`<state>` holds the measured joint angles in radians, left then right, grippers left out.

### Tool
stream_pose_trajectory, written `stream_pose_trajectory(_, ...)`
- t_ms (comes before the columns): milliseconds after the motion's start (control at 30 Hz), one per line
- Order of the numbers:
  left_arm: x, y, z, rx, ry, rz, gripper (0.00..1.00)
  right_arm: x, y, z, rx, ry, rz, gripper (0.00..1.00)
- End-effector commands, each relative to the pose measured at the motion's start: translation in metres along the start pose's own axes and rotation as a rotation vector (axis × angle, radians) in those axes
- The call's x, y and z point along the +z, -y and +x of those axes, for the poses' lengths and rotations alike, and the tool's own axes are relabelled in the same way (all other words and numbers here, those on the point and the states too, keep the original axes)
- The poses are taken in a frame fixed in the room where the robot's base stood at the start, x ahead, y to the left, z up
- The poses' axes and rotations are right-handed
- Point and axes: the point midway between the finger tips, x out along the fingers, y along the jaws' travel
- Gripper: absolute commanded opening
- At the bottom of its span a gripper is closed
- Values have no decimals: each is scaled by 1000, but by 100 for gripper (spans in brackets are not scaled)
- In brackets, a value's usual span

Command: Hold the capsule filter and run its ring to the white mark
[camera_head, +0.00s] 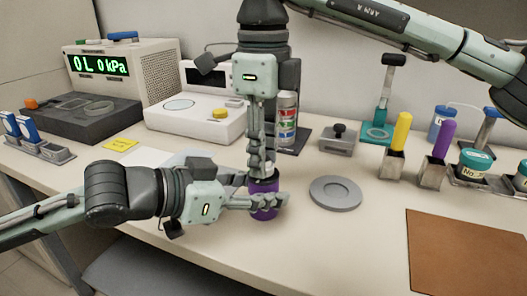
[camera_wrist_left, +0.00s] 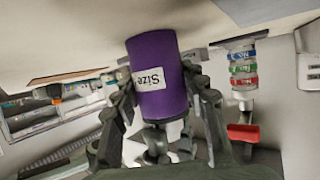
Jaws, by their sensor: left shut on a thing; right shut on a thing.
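The capsule filter (camera_head: 264,213) is a purple cylinder standing upright near the middle of the bench, with a dark ring (camera_head: 264,181) at its top. My left gripper (camera_head: 269,201) comes in level from the left and is shut around the purple body. My right gripper (camera_head: 261,165) points straight down from above and is shut on the filter's top at the dark ring. In the left wrist view the filter (camera_wrist_left: 162,78) sits between the left fingers, with a white label reading "Size" on its side. I cannot see the white mark; fingers cover part of the ring.
A round grey dish (camera_head: 335,194) lies just right of the filter. A brown mat (camera_head: 465,255) covers the front right. Yellow (camera_head: 401,132) and purple (camera_head: 438,142) cylinders stand in holders at right.

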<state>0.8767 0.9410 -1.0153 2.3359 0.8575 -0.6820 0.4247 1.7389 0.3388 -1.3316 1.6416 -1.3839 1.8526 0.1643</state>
Motion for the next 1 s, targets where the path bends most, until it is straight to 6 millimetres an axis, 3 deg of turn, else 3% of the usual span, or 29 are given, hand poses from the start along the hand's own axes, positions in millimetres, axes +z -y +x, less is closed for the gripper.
stream_pose_trajectory(100, 6, 0, 1, 1, 15, -8, 0, 2, 0, -4, -3, 10, -2, 0)
stream_pose_trajectory(133, 6, 0, 1, 1, 16, -8, 0, 2, 0, -4, -3, 11, -2, 32)
stream_pose_trajectory(300, 6, 0, 1, 1, 15, -8, 0, 1, 0, -3, -2, 7, -2, 50)
stream_pose_trajectory(667, 5, 0, 1, 1, 12, -7, 0, 1, 0, -7, -2, 4, -2, 50)
stream_pose_trajectory(1000, 4, 0, 1, 1, 10, -6, 0, 1, -1, -72, -4, 7, -2, 50)
